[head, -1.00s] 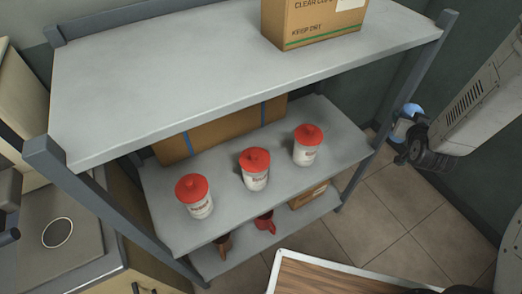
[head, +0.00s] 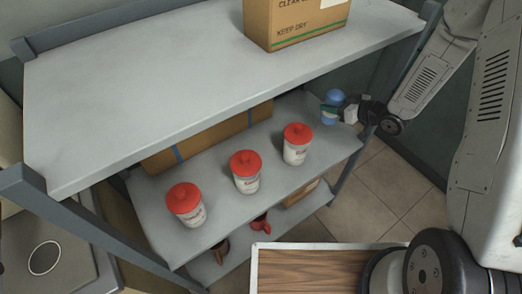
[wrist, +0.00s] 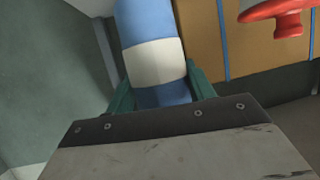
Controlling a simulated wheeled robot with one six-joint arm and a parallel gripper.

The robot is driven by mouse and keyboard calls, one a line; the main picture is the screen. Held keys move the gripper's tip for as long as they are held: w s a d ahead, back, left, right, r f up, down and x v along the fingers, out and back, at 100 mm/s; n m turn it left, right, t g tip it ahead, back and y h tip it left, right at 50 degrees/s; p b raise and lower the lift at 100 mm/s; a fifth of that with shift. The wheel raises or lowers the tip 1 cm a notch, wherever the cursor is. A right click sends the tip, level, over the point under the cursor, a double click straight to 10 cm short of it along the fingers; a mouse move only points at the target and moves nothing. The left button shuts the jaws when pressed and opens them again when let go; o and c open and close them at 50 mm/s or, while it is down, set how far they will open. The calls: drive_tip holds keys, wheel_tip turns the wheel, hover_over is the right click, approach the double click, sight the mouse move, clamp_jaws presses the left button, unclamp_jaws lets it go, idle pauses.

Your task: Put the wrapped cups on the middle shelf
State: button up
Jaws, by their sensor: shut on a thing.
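My gripper (head: 345,114) is shut on the wrapped cups (head: 333,97), a rounded blue roll with a white band. They are at the right end of the middle shelf (head: 225,213), below the level of the top shelf. I cannot tell whether they touch the shelf. In the wrist view the wrapped cups (wrist: 152,62) stand roughly upright, slightly tilted, between the teal fingers of my gripper (wrist: 162,92). Their lower end is hidden behind the gripper body.
Several red-lidded jars, the nearest one (head: 297,150), stand in a row on the middle shelf. A brown carton with blue straps (head: 205,138) lies behind them. A box (head: 290,22) stands on the top shelf. A grey post (head: 352,165) borders the right end.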

drive_tip(key=shift+d+f, duration=0.1)
drive_tip(key=shift+f, duration=4.95)
drive_tip(key=shift+f, duration=0.15)
drive_tip(key=o, duration=1.2)
drive_tip(key=shift+s+d+r, duration=0.15)
drive_tip(key=shift+r, duration=0.1)
drive_tip(key=v, duration=1.1)
drive_tip(key=shift+s+d+r, duration=0.15)
drive_tip(key=shift+d, duration=0.05)
